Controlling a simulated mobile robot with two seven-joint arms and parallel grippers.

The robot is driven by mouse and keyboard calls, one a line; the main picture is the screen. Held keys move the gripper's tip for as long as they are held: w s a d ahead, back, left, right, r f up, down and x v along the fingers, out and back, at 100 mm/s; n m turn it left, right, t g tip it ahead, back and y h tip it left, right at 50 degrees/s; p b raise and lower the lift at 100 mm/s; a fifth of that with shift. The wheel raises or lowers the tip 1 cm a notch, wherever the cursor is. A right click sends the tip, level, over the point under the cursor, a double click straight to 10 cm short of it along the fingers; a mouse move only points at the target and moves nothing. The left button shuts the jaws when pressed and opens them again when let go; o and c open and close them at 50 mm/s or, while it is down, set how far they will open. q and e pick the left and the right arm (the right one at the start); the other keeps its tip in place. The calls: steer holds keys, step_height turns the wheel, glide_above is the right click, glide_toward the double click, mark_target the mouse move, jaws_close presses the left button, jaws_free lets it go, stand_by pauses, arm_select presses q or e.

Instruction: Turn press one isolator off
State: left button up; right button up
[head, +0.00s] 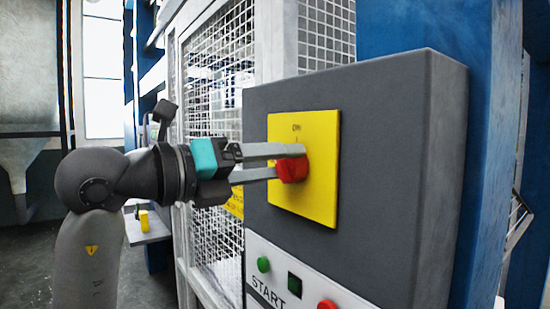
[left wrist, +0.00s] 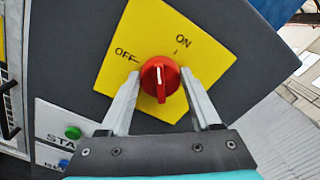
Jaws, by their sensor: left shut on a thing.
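The isolator is a red rotary knob (head: 292,168) on a yellow plate (head: 318,190), set in the face of a dark grey control box (head: 390,130). The knob (left wrist: 160,78) also shows in the left wrist view, with a white pointer line. The plate (left wrist: 150,30) has ON at upper right and OFF at left; the pointer line stands roughly upright in that picture, between the two marks. My left gripper (head: 290,162) is shut on the knob, one finger on each side. My right gripper is in neither view.
Below the plate are a green button (head: 263,264), marked START, and a red button (head: 327,304). A white mesh guard (head: 215,90) stands left of the box. A blue column (head: 490,150) is close on the right.

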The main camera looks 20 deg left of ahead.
arm_select(q)
steer(key=n+p, duration=0.2)
steer(key=n, duration=0.3)
steer(key=shift+a+n, duration=0.1)
steer(key=shift+n, duration=0.2)
steer(key=n+p, duration=0.2)
steer(key=n, duration=0.2)
steer(key=shift+f+n+p, duration=0.1)
steer(key=shift+n+p, duration=0.3)
steer(key=shift+f, duration=0.1)
steer(key=o, duration=1.4)
steer(key=shift+c, duration=0.2)
steer(key=b+v, duration=0.4)
steer(key=v, duration=1.1)
